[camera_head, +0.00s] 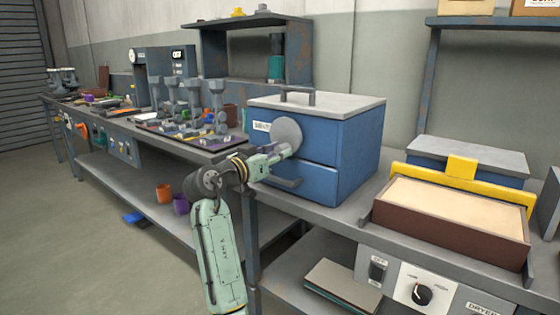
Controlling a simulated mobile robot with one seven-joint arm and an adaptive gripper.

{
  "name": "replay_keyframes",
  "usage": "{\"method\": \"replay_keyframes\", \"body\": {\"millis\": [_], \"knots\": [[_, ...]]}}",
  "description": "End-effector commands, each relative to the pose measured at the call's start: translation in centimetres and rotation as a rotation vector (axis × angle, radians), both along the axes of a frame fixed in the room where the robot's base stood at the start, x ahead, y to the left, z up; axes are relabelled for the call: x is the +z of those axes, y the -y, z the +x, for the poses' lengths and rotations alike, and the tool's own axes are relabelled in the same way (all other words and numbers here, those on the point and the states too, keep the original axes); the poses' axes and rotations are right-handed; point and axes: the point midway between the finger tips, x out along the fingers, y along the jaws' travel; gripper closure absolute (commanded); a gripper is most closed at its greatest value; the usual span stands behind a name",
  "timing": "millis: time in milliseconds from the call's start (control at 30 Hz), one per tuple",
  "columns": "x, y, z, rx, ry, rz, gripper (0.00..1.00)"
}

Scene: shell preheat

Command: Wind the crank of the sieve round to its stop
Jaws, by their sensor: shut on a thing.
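The blue box that I take for the sieve (350,142) stands on the bench, with a pale grey lid and a bar handle on top. A round grey disc (287,131), seemingly part of its crank, is on the front, beside a small white label. My gripper (286,151) is at the lower edge of the disc, shut on what seems to be the crank's handle. The fingers and wrist hide the handle, so its exact angle cannot be told.
A drawer handle (282,183) juts from the box's front below my gripper. To the right is a brown tray (440,232) of pale sand with a yellow bar (462,179). The bench on the left holds several grey fixtures.

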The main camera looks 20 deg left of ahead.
Motion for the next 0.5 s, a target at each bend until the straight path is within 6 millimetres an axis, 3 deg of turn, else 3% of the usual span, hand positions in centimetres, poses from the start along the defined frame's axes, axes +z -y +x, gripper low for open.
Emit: {"method": "replay_keyframes", "body": {"millis": [500], "knots": [[-0.33, -1.07, 0.37, 0.001, 0.104, 0.291, 1.0]]}}
